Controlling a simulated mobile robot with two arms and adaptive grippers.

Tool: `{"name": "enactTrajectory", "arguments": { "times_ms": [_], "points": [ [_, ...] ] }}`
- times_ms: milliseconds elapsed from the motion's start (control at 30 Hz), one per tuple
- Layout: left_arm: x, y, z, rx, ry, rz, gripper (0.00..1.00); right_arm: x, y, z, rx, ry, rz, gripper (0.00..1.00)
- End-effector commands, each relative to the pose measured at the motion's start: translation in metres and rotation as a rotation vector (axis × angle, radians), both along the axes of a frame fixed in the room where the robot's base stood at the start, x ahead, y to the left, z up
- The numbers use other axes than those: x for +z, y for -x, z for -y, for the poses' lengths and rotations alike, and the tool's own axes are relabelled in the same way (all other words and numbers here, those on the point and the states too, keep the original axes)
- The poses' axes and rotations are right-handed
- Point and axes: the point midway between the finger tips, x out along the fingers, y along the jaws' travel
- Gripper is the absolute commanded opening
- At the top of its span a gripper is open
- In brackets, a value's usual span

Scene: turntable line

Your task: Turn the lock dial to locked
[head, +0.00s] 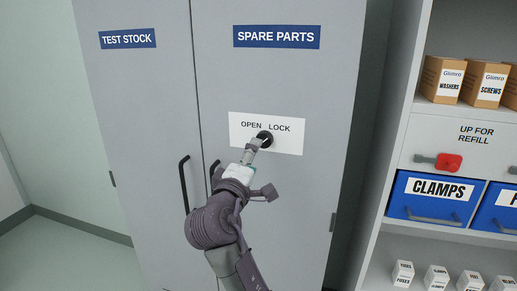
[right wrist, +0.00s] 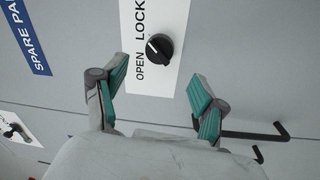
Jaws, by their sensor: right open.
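The lock dial (head: 265,138) is a round black knob on a white plate (head: 291,143) marked OPEN and LOCK, on the grey SPARE PARTS cabinet door. In the right wrist view the dial (right wrist: 160,47) shows a white mark on its side facing the lettering, tilted toward LOCK; its exact setting is hard to tell. My right gripper (head: 261,171) is in front of the plate, just below the dial, and partly overlaps it in the head view. In the right wrist view its fingers (right wrist: 157,76) are spread and empty, with the dial beyond them. My left gripper is out of view.
Black door handles (head: 184,184) stick out below the plate, close to my right gripper. A shelf unit on the right holds boxes (head: 447,80), a red-knobbed lever (head: 447,162) and blue CLAMPS bin (head: 429,197). The floor at left is clear.

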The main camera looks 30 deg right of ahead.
Motion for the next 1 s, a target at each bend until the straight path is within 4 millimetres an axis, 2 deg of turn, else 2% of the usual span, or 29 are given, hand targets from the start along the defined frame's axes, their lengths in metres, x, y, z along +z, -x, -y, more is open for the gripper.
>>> {"name": "enactTrajectory", "arguments": {
  "times_ms": [200, 400, 867, 967, 1000],
  "points": [
    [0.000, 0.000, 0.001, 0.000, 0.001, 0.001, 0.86, -0.004, 0.023, -0.027, 0.001, -0.003, 0.000, 0.71],
    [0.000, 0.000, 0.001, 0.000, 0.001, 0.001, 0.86, -0.004, 0.030, -0.034, -0.002, -0.001, -0.001, 0.71],
    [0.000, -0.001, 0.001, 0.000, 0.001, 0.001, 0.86, -0.004, 0.029, -0.034, -0.001, -0.001, -0.001, 0.71],
    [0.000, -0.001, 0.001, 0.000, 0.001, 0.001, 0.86, -0.014, 0.022, -0.037, 0.018, 0.001, -0.018, 0.71],
    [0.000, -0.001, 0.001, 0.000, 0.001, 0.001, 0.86, -0.023, 0.015, -0.040, 0.034, 0.002, -0.036, 0.71]
  ]
}}
